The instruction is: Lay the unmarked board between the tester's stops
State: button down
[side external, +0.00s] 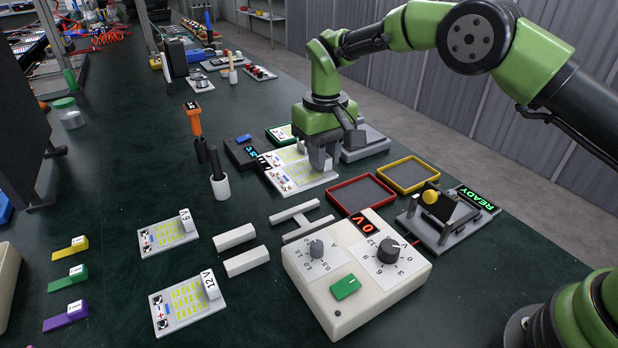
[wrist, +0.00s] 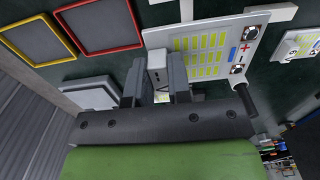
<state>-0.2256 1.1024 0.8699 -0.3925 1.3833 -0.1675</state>
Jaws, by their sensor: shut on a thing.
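My gripper (side external: 321,163) is shut on the pale upright tab (wrist: 157,64) of a white board (wrist: 208,48). This board has yellow-green light strips and + and − signs. Two other boards lie front left, one with a 9 V tab (side external: 167,234) and one with a 12 V tab (side external: 186,304). A cream dial box (side external: 350,285) reads 0 V, with two grey bars (side external: 308,229) behind it.
A red-rimmed tray (side external: 361,194) and a yellow-rimmed tray (side external: 408,174) lie right of my gripper. A fixture (side external: 440,218) with a READY display stands beyond the dial box. Two white bars (side external: 247,262) lie left of the box. An orange-handled tool (side external: 194,118) stands upright.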

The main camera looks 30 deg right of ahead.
notch_tip(320, 180, up, 5)
jog(key=shift+w+f, duration=0.1)
jog(key=s+d, duration=0.2)
jog(key=d, duration=0.7)
jog(key=s+d, duration=0.3)
jog(key=d, duration=0.5)
jog(key=s+d, duration=1)
jog(key=shift+w+a+f, duration=0.1)
jog(key=shift+a+f, duration=0.05)
jog(key=shift+f, duration=3.15)
jog(key=shift+w+a+f, duration=0.1)
jog(key=shift+f, duration=3.15)
jog(key=shift+f, duration=0.7)
jog(key=c, duration=1)
grip_release()
